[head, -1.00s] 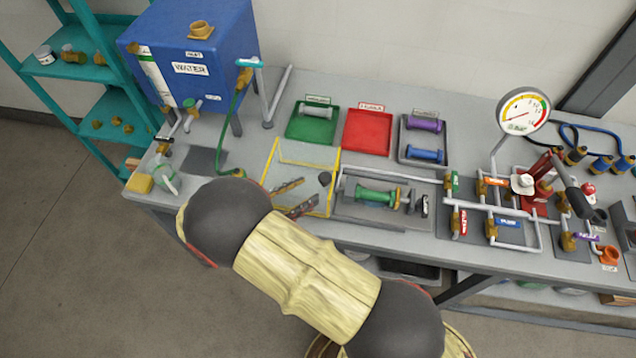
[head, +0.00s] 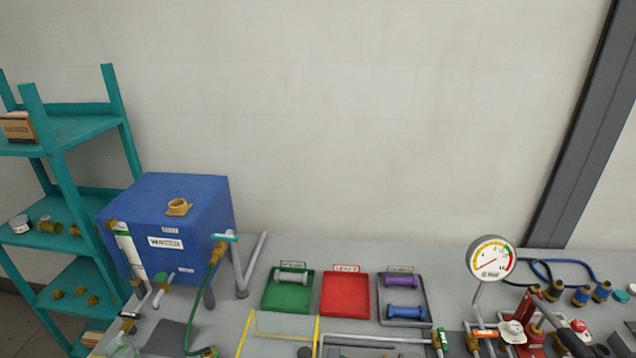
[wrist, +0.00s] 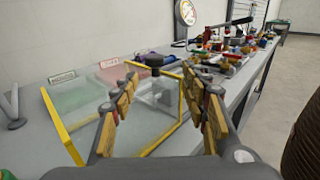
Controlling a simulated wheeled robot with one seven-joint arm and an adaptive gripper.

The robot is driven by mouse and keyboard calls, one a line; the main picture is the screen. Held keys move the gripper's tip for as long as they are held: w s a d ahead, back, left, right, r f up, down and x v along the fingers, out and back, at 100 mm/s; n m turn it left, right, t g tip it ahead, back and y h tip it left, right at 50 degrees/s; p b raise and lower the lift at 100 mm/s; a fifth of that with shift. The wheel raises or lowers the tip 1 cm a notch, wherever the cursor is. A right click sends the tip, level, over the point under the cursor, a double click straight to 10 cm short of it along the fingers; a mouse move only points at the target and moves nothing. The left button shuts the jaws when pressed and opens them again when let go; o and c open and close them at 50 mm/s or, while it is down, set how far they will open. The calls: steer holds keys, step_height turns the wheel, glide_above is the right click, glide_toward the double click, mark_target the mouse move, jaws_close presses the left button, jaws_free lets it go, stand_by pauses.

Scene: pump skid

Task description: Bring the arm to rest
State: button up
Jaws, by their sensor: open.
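My gripper (wrist: 160,80) shows in the wrist view with its two padded fingers spread apart and nothing between them. Beyond and around the fingers in that view is a clear cover with yellow edges (wrist: 60,125) and a dark knob (wrist: 154,60). I cannot tell how far the fingers are from it. The head view shows only the back part of the yellow-edged cover (head: 283,315) at its bottom edge. My arm and gripper are out of the head view.
A blue water tank (head: 165,230) and a teal shelf (head: 75,210) stand at left. Green (head: 270,300), red (head: 345,295) and grey (head: 428,300) trays lie on the bench. A gauge (head: 492,257) and piping stand at right. The wall above is bare.

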steer(key=d+r+m+g+y+b, duration=0.1)
steer(key=d+r+m+g, duration=0.3)
steer(key=d, duration=0.3)
steer(key=d+r+m+g+y, duration=0.2)
steer(key=d+r+m+g, duration=0.15)
steer(key=d, duration=0.45)
steer(key=d+r+m+g+y+b, duration=0.1)
steer(key=d+r+m+g, duration=0.35)
steer(key=d, duration=0.25)
steer(key=s+d+r+m+t+y+b, duration=0.1)
steer(key=s+d+r+m+t+y, duration=0.4)
steer(key=m, duration=0.9)
steer(key=s+d+r+y, duration=0.3)
steer(key=s+d+y, duration=0.1)
steer(key=s+d, duration=0.1)
steer(key=shift+s+d+r+t, duration=0.15)
steer(key=shift+s+d+t, duration=0.2)
steer(key=shift+d, duration=0.25)
